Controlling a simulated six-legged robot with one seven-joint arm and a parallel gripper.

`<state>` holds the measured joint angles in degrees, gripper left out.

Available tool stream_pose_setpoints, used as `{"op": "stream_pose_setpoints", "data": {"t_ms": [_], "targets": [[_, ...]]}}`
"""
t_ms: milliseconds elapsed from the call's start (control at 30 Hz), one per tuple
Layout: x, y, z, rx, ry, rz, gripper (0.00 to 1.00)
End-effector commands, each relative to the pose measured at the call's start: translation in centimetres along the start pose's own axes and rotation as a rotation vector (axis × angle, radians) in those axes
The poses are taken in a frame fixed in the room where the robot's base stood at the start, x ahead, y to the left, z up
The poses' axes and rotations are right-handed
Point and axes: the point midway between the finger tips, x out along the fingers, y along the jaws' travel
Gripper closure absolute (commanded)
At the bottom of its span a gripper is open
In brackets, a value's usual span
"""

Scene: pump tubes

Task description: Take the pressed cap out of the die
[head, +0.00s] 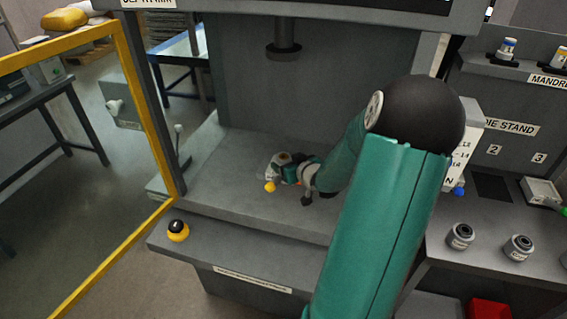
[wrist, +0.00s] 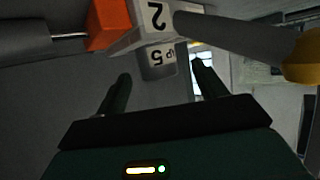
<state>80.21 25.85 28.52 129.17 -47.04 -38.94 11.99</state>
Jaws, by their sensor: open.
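In the wrist view, a pale block marked 2 (wrist: 156,16), which looks like the die, shows upside down at the top. A smaller grey piece with a label ending in 5 (wrist: 160,58), likely the cap, sits against it. My gripper (wrist: 161,74) is open, with one finger on each side of the small piece's near end. I cannot tell whether the fingers touch it. In the head view, my gripper (head: 298,174) is low over the press bed (head: 245,195), beside a small pale fixture (head: 278,162); the arm partly hides it, and the cap cannot be made out.
In the wrist view, an orange block (wrist: 108,24) is left of the die and a grey bar with a yellow knob (wrist: 302,64) right. The press ram (head: 283,48) hangs above the bed. A yellow guard frame (head: 150,115) is left; the die stand (head: 510,126) is right.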

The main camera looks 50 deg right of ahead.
Motion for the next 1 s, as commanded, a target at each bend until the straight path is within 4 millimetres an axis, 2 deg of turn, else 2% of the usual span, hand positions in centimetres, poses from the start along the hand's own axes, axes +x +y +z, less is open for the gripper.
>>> {"op": "stream_pose_setpoints", "data": {"t_ms": [167, 500, 767, 1000], "targets": [[1.1, 0.1, 0.0, 0.002, 0.000, 0.001, 0.30], [5.5, 0.2, 0.0, 0.002, -0.002, 0.000, 0.30], [5.8, 0.2, 0.0, 0.001, -0.002, 0.001, 0.30], [5.8, 0.2, 0.0, 0.001, -0.002, 0.001, 0.75]]}}
